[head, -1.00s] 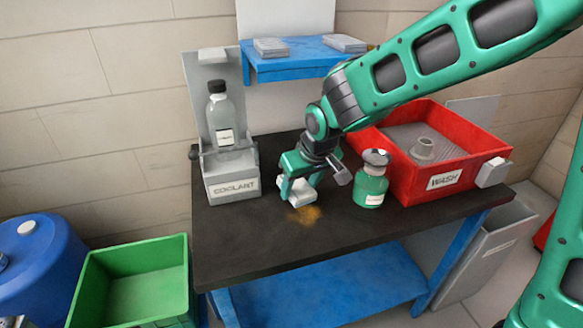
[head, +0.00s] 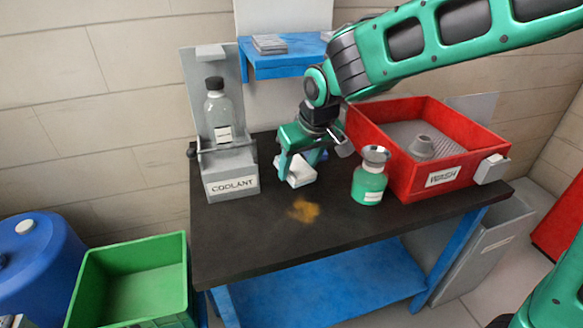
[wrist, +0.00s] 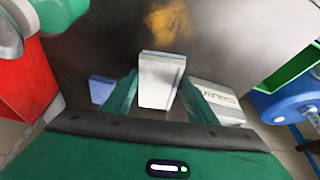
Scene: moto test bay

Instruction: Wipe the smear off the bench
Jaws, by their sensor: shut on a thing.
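The smear (head: 303,211) is an orange-brown patch on the dark bench top (head: 250,240), near its middle. It also shows at the top of the wrist view (wrist: 168,20). My gripper (head: 297,174) is shut on a pale white-grey block (wrist: 158,82), held between its two green fingers. The block is just behind the smear in the head view, apart from it, with bare bench between. I cannot tell whether the block's underside touches the bench.
A grey coolant stand (head: 230,184) with a bottle (head: 223,115) is left of my gripper. A green jar (head: 369,183) and a red wash bin (head: 405,180) are to the right. A small blue item (wrist: 101,89) lies behind the block. The bench front is clear.

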